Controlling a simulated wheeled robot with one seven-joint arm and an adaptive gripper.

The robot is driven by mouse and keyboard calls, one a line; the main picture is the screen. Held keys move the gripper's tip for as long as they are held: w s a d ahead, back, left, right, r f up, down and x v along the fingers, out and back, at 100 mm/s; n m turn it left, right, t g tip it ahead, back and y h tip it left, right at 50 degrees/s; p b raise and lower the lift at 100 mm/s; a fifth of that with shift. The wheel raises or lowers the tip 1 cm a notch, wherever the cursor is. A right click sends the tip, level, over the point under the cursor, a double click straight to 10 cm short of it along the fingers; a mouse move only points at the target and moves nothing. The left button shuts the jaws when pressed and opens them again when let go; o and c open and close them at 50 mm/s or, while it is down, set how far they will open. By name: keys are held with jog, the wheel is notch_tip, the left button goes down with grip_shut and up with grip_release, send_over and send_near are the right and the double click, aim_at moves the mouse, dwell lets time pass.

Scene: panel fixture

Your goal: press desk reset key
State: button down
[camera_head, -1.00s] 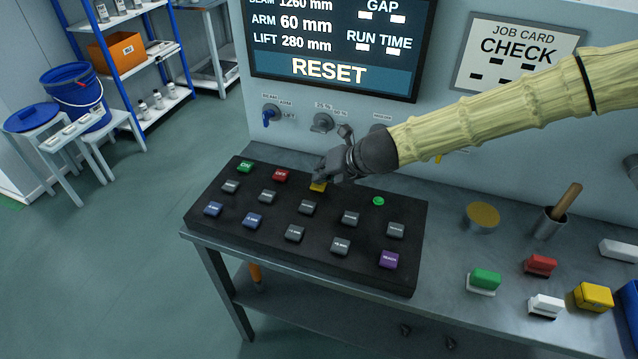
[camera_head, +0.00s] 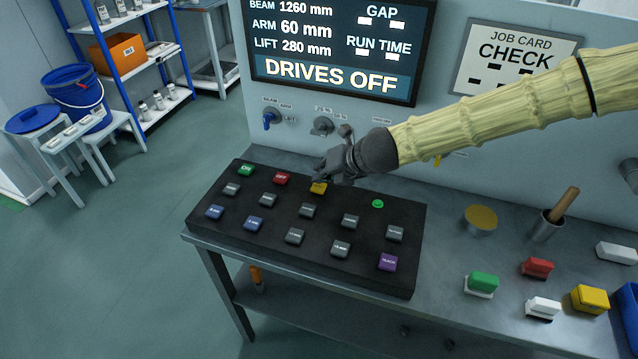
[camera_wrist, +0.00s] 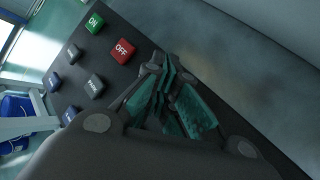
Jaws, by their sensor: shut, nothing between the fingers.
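The yellow key (camera_head: 319,187) sits in the back row of the black key panel (camera_head: 290,258), to the right of the red OFF key (camera_head: 281,178). My gripper (camera_head: 322,178) is shut and empty, with its fingertips at the yellow key in the head view. I cannot tell whether they touch it. In the wrist view the shut fingers (camera_wrist: 165,85) hide the yellow key, and the red OFF key (camera_wrist: 123,50) and green ON key (camera_wrist: 93,23) show to their left. The screen (camera_head: 335,50) reads DRIVES OFF.
Several grey, blue and purple keys (camera_head: 387,262) lie in front of my gripper, and a small green lamp (camera_head: 377,203) is to its right. Knobs (camera_head: 323,125) stick out from the wall panel behind. Loose coloured blocks (camera_head: 482,283) lie on the bench at the right.

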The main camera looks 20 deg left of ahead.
jog(key=shift+r, duration=0.15)
jog(key=shift+r+p, duration=2.2)
jog(key=shift+r, duration=0.3)
jog(key=shift+f, duration=0.1)
